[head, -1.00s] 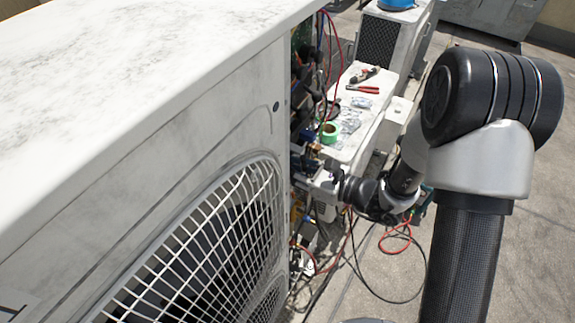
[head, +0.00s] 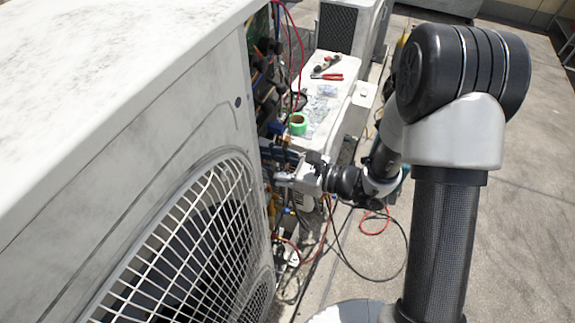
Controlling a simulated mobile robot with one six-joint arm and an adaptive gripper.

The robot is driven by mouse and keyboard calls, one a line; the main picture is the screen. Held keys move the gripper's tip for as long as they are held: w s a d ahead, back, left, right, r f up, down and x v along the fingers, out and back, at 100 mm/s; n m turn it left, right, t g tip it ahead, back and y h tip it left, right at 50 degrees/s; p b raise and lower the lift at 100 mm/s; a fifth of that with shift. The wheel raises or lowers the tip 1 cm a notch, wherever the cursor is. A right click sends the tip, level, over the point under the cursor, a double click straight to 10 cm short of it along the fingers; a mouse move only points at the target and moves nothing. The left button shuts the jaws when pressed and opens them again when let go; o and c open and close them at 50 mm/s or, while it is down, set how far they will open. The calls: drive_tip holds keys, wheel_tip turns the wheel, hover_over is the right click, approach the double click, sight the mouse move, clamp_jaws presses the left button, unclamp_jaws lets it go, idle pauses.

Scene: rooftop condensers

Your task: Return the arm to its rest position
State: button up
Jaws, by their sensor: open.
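My arm rises at the right of the head view and bends down and left toward the condenser unit. My gripper (head: 279,179) is at the open side of the large white condenser (head: 150,120), close to its pipes and wires. Its jaws are open. The fingertips are small and partly lost among the wiring, so I cannot tell whether they touch anything. I see nothing held in them.
A white bench-like surface (head: 340,92) behind the gripper carries green tape (head: 298,124), red-handled pliers (head: 327,77) and small clear bags. Red and black hoses (head: 374,222) loop on the roof below the wrist. Bare roof (head: 525,190) lies to the right.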

drive_tip(key=v, duration=1)
drive_tip(key=s+r+n+g+h+b, duration=0.2)
drive_tip(key=s+n+g+h+b, duration=0.35)
drive_tip(key=s+n, duration=0.8)
drive_tip(key=s+d+r+n+t+h+b, duration=0.1)
drive_tip(key=s+d+n+t+h, duration=0.1)
drive_tip(key=d+n+h, duration=0.2)
drive_tip(key=s+d+r+n+t+h+b, duration=0.1)
drive_tip(key=s+d+n+t+h, duration=0.1)
drive_tip(key=d+h, duration=0.4)
drive_tip(key=d+n+t, duration=0.1)
drive_tip(key=d+n, duration=0.1)
drive_tip(key=d, duration=0.1)
drive_tip(key=shift+d+r, duration=0.1)
drive_tip(key=shift+c, duration=0.4)
